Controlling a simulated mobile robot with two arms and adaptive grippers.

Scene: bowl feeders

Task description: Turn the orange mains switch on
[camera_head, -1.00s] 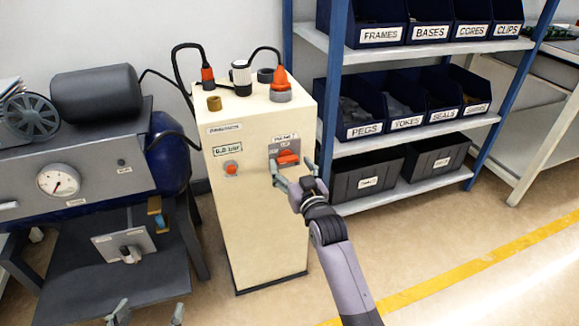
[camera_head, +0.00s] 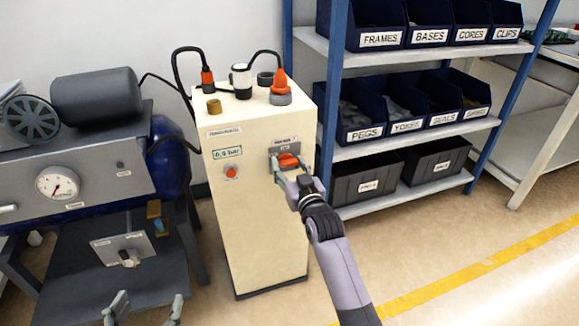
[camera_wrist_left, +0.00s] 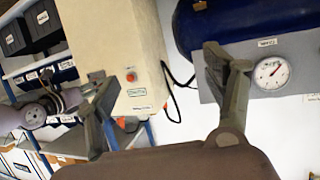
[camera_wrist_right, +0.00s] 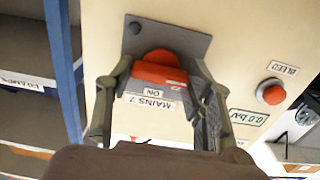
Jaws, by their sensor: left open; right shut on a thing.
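The orange mains switch (camera_head: 288,160) sits on a grey plate (camera_head: 275,148) on the front of the cream cabinet (camera_head: 255,230). In the right wrist view the switch (camera_wrist_right: 158,72) has a rounded orange top and a block-like lower part, above a label with "MAINS" and "ON". My right gripper (camera_head: 288,168) is at the plate, with one finger on each side of the switch, shut on it. The fingers partly hide its sides. My left gripper (camera_head: 145,310) is open and empty, low at the left; its fingers also show in the left wrist view (camera_wrist_left: 155,68).
A red bleed button (camera_head: 231,171) and a pressure display (camera_head: 227,153) are left of the switch. A blue-framed shelf (camera_head: 335,95) with bins stands close on the right. A compressor with a gauge (camera_head: 58,183) is on the left. Floor is clear in front.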

